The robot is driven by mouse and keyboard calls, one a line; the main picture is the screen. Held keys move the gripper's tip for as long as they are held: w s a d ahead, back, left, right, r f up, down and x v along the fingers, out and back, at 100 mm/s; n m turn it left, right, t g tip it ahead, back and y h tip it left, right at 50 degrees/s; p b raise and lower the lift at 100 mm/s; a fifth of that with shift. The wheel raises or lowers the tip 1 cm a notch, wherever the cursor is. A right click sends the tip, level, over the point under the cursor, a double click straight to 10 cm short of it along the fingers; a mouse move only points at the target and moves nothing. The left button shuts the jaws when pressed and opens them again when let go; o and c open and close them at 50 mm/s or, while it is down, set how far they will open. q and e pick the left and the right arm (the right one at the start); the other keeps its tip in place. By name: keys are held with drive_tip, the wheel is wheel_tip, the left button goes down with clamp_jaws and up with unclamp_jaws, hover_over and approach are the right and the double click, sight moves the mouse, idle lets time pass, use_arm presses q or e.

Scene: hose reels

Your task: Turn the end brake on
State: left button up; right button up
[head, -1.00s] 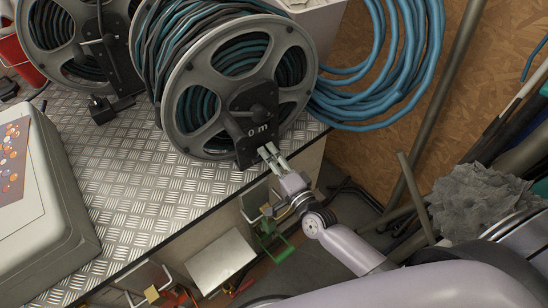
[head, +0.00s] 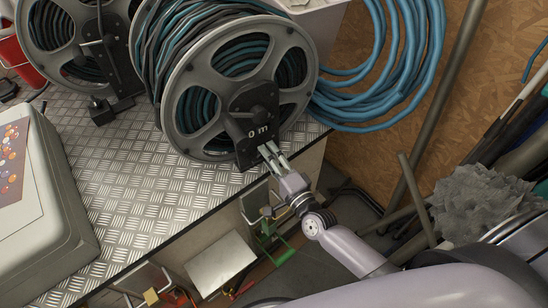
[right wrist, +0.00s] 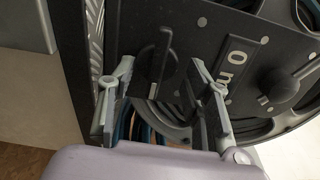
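The end reel (head: 185,112) is the nearer of two grey-flanged hose reels on the metal bench in the head view. Its black side plate (head: 243,100) reads "0 m". In the right wrist view the brake (right wrist: 156,62), a black lever on a round base, stands on that plate left of the "0 m" label. My right gripper (right wrist: 160,84) is open, with one finger on each side of the lever's lower end and a gap to each. In the head view my right gripper (head: 268,153) is at the plate's lower corner, hiding the lever. My left gripper is not seen.
A second reel (head: 62,45) stands to the left. A grey case (head: 50,225) lies on the chequer-plate bench (head: 125,180). Coiled blue hose (head: 400,95) hangs at the right. A black round knob (right wrist: 282,88) sits right of the label.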

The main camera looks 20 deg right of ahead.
drive_tip(key=shift+o, duration=0.2)
drive_tip(key=shift+s+f, duration=0.1)
drive_tip(key=shift+f, duration=0.05)
drive_tip(key=v, duration=1.2)
drive_tip(key=shift+d, duration=0.1)
